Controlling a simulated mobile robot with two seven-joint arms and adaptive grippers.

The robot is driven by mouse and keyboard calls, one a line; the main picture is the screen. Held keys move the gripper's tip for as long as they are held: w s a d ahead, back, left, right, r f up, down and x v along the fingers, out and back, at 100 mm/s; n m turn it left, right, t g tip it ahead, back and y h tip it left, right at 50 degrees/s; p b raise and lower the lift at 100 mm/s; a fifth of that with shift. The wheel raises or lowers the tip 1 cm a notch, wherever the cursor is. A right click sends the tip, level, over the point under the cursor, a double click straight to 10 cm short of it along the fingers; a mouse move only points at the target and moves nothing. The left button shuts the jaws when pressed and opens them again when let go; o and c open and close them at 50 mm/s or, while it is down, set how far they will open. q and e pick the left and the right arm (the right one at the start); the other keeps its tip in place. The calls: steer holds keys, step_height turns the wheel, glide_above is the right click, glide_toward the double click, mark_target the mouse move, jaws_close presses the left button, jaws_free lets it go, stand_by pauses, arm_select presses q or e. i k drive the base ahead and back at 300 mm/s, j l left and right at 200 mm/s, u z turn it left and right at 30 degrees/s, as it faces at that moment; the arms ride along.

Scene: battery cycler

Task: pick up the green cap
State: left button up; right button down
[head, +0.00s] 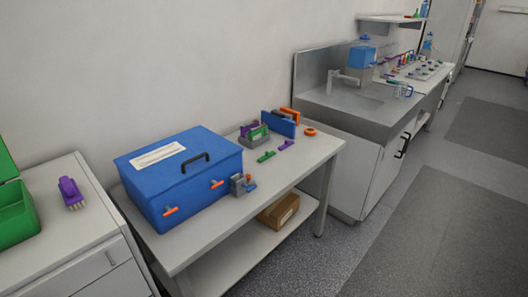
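A small green piece (266,156) lies on the grey-white table (298,164), right of the blue box and in front of a small rack. It may be the green cap, but it is too small to tell. Another green piece (258,132) stands in the grey rack (256,142) beside purple ones. A small purple piece (286,145) lies to the right of the loose green piece. Neither of my grippers is in view.
A closed blue box (185,180) with orange latches fills the table's left half. A blue panel (278,124) and orange ring (310,132) are at the back right. A sink counter (350,100) and open floor (440,220) lie right.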

mark_target(268, 155)
steer(key=i+l+u, duration=0.4)
steer(key=l, duration=0.25)
steer(key=i+l+u, duration=0.15)
steer(key=i+l, duration=0.2)
